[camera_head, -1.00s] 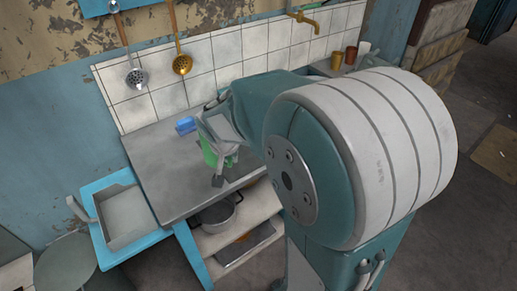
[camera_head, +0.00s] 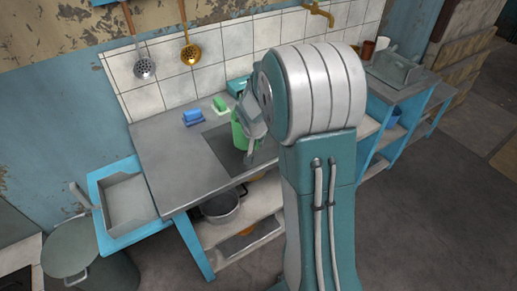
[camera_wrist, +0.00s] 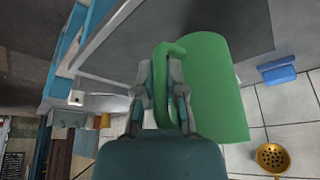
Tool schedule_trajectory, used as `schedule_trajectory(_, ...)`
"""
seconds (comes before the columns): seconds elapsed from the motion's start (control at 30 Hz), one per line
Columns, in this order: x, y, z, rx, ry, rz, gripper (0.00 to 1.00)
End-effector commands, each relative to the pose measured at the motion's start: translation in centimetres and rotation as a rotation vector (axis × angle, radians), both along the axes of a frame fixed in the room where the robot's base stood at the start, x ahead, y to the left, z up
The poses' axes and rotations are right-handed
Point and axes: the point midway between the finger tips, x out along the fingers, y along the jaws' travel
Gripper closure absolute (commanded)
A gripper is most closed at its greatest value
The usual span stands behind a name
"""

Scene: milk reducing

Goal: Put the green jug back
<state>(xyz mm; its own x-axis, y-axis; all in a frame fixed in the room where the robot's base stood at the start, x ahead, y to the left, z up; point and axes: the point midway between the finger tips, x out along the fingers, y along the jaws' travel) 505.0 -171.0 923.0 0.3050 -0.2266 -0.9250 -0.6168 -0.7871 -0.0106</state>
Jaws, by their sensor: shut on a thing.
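The green jug (camera_head: 238,136) is at the counter's middle in the head view, partly hidden by my arm. My gripper (camera_head: 252,150) is at the jug's right side there. In the wrist view the jug (camera_wrist: 215,85) fills the right of centre. My gripper (camera_wrist: 161,85) is shut on the jug's handle, with one finger on each side of it. I cannot tell whether the jug's base touches the counter.
A blue item (camera_head: 193,118) and a small green-and-white item (camera_head: 220,104) lie on the grey counter (camera_head: 170,160) near the tiled wall. Ladles (camera_head: 190,52) hang above. A pot (camera_head: 222,207) sits on the shelf below. The counter's left part is clear.

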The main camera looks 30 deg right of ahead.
Motion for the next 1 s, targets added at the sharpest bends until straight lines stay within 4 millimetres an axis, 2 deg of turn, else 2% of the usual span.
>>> schedule_trajectory(0.27,1.1,-1.1,-2.0,-0.002,0.000,0.001,1.00)
schedule_trajectory(0.47,1.1,-1.4,-4.9,0.002,0.001,0.002,1.00)
schedule_trajectory(0.77,1.1,-1.1,-5.1,0.000,-0.001,0.001,1.00)
schedule_trajectory(0.8,1.1,-1.1,-5.1,-0.001,-0.001,0.001,0.72)
schedule_trajectory(0.83,1.1,-1.0,-5.1,-0.001,-0.001,0.001,0.59)
schedule_trajectory(0.87,1.1,-1.0,-5.1,-0.001,-0.001,0.001,0.51)
schedule_trajectory(1.0,1.1,-1.1,-5.1,0.000,0.000,0.002,0.51)
